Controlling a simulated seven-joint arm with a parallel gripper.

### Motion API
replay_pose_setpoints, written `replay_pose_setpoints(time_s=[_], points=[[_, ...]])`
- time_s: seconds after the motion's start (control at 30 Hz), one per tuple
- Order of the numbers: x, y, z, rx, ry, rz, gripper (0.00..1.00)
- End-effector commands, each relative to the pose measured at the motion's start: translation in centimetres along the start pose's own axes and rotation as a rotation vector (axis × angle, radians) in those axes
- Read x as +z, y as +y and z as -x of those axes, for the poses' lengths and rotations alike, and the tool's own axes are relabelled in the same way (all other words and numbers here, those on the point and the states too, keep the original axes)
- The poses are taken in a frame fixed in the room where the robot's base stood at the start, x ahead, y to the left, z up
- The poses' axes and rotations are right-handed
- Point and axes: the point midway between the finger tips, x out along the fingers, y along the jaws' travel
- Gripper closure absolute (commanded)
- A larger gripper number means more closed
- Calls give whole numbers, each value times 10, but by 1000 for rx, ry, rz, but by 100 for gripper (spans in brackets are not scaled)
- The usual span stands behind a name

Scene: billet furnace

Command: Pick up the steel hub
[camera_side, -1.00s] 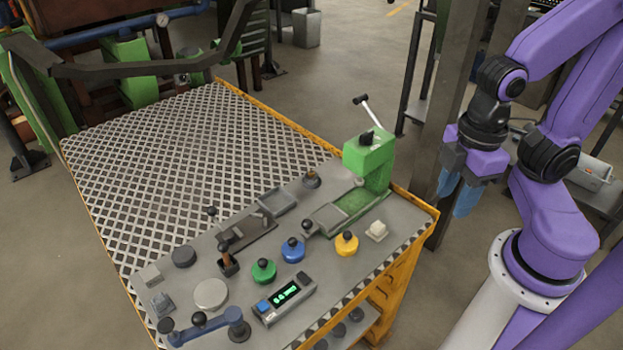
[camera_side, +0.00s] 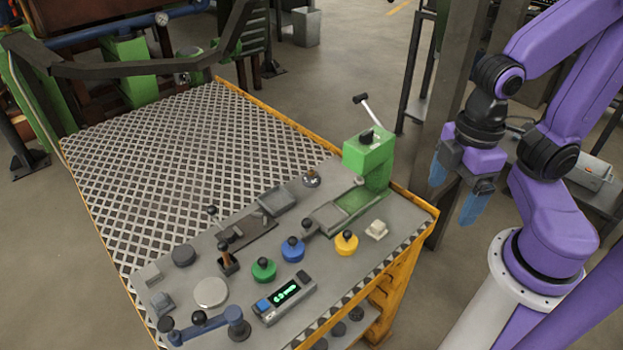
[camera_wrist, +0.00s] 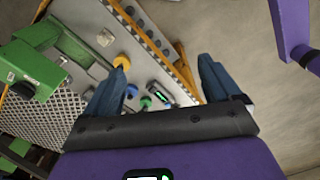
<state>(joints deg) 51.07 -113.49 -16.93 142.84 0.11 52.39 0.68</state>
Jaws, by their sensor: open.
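A small grey metal piece with a darker knob (camera_side: 311,178), which may be the steel hub, stands at the back of the bench top, left of the green press. A flat silver disc (camera_side: 211,293) lies near the front left; I cannot tell for sure which one is the hub. My gripper (camera_side: 450,203) is open and empty, its blue fingers apart. It hangs in the air to the right of the bench, away from both pieces. In the wrist view my gripper (camera_wrist: 162,65) shows the bench between and beyond its fingers; the hub is not clear there.
The green press (camera_side: 370,160) with a lever stands at the bench's right end. Yellow (camera_side: 346,243), blue (camera_side: 293,250) and green (camera_side: 264,270) knobbed pieces, a white block (camera_side: 377,230) and a digital display box (camera_side: 284,299) stand nearby. The perforated plate (camera_side: 190,160) is clear.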

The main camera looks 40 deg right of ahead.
Motion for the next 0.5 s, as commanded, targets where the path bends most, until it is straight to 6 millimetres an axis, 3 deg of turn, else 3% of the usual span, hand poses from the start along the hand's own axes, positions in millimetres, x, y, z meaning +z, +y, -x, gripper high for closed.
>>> replay_pose_setpoints(time_s=[0.17, 0.5], points=[[-32, 20, 3, 3, -4, -183, 10], [-114, 103, 0, 11, -10, -765, 10]])
